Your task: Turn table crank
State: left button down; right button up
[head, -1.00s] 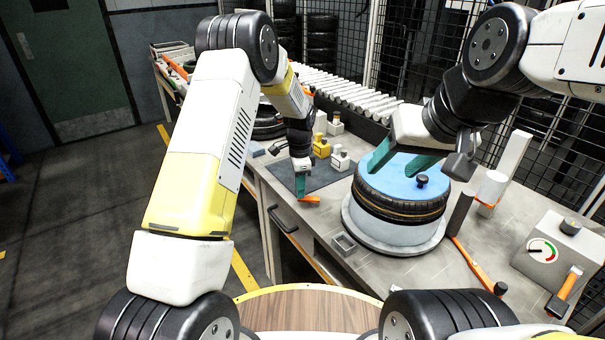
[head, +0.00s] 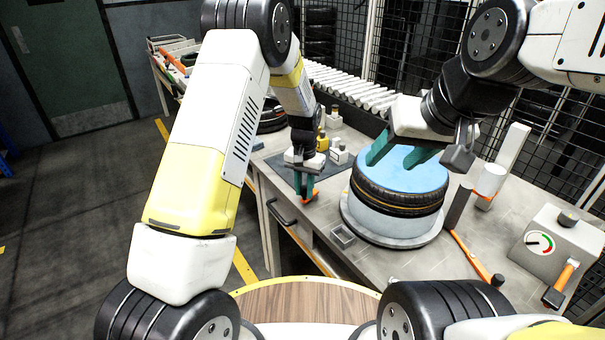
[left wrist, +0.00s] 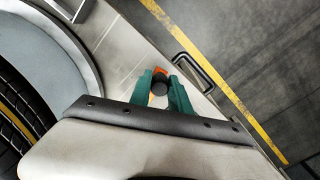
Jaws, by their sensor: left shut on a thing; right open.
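The turntable (head: 393,238) bears a tyre (head: 402,209) with a blue disc (head: 418,178) on top. An orange crank-like bar (head: 471,254) with a black end knob lies beside it on the right. My left gripper (head: 305,194) is shut on a small orange piece (head: 312,196) near the bench's front edge. In the left wrist view the orange piece (left wrist: 161,72) and a dark round end (left wrist: 159,88) show between the teal fingers. My right gripper (head: 395,157) is open over the blue disc's far left part; whether it touches is unclear.
A dark mat (head: 287,171) with several small blocks lies behind my left gripper. A gauge box (head: 543,249) stands at the right. A roller conveyor (head: 340,88) and wire fence are behind.

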pick_arm(q)
jog(key=d+n, duration=0.1)
jog(key=n, duration=0.1)
jog(key=s+d+n, duration=0.1)
jog(key=n, duration=0.1)
jog(key=shift+n, duration=0.4)
jog(key=n, duration=0.1)
jog(key=d+n, duration=0.1)
jog(key=n, duration=0.1)
jog(key=shift+d+n, duration=0.3)
jog(key=n, duration=0.1)
jog(key=d+n, duration=0.1)
jog(key=n, duration=0.1)
jog(key=d+n, duration=0.1)
jog(key=n, duration=0.1)
jog(key=shift+w, duration=0.3)
jog(key=shift+w+d+n, duration=0.25)
jog(key=shift+d+n, duration=0.05)
jog(key=shift+n, duration=0.55)
jog(key=shift+w+d+n, duration=0.2)
jog(key=shift+d+n, duration=0.05)
jog(key=shift+n, duration=0.6)
jog(key=c, duration=1.2)
grip_release()
